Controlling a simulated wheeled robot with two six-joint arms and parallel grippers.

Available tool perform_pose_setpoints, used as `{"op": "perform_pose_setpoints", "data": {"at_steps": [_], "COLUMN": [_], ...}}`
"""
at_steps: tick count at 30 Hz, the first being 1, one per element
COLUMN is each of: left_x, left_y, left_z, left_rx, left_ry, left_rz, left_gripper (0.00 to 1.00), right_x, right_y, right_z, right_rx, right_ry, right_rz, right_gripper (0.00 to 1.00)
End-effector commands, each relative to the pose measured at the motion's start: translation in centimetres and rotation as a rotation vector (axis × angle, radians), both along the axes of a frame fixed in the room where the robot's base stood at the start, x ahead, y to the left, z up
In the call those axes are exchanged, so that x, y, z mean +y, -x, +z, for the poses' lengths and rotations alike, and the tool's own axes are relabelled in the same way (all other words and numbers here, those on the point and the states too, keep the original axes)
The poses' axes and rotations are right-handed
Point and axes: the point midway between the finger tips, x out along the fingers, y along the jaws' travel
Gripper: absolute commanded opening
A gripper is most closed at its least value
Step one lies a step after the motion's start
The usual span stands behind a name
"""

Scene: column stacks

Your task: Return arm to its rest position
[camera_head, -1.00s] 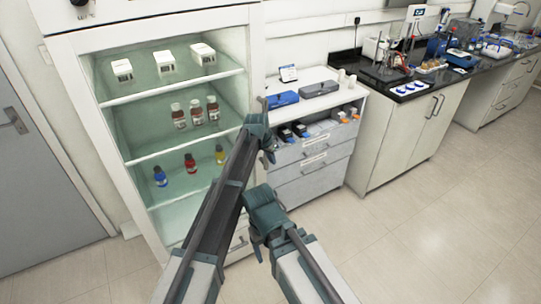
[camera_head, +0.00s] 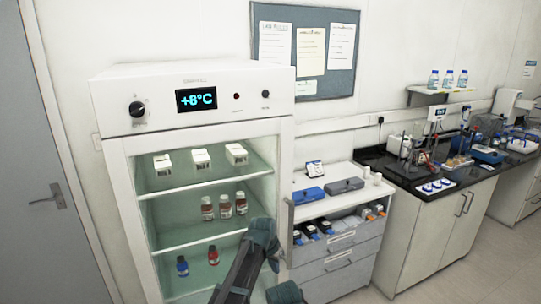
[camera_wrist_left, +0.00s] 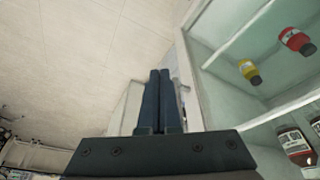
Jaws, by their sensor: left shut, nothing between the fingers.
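My left arm rises from the bottom centre in the head view, with its gripper end (camera_head: 268,243) in front of the right side of the open fridge cabinet (camera_head: 112,190). The fingers are hard to make out there. In the left wrist view the left gripper (camera_wrist_left: 160,75) shows two dark fingers side by side, shut with nothing between them. A teal part of my body shows at the bottom edge in the head view. My right gripper is not seen.
A drawer cabinet (camera_head: 335,265) and dark-topped bench (camera_head: 425,225) stand to the right. Floor (camera_head: 505,265) is clear at lower right.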

Motion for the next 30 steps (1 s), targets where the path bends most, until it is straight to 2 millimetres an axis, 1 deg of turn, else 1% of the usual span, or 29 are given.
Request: {"op": "perform_pose_setpoints", "data": {"at_steps": [1,3,6,9,15,23,24,25,30], "left_x": [3.6,7.0,10.6,13.1,16.8,20.2,19.0,18.5,15.7], "left_y": [3.9,7.1,10.8,13.7,18.7,24.6,24.2,24.3,25.4], "left_z": [-0.1,-0.3,-0.5,-0.6,-0.8,-0.9,-0.9,-0.9,-0.9], "left_rx": [0.025,0.057,0.095,0.123,0.166,0.213,0.216,0.219,0.235], "left_ry": [-0.009,-0.024,-0.039,-0.05,-0.07,-0.09,-0.1,-0.106,-0.145], "left_rz": [0.066,0.148,0.245,0.32,0.438,0.571,0.541,0.526,0.45], "left_gripper": [0.0,0.0,0.0,0.0,0.0,0.0,0.0,0.0,0.0], "right_x": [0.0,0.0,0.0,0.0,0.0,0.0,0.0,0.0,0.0], "right_y": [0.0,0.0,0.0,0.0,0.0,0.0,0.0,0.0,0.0], "right_z": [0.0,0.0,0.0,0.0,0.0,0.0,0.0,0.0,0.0], "right_rx": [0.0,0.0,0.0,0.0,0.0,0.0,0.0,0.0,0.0], "right_ry": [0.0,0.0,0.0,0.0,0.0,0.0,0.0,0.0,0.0], "right_rz": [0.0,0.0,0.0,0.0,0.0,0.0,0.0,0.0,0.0], "right_gripper": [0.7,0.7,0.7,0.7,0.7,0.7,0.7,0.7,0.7]}}
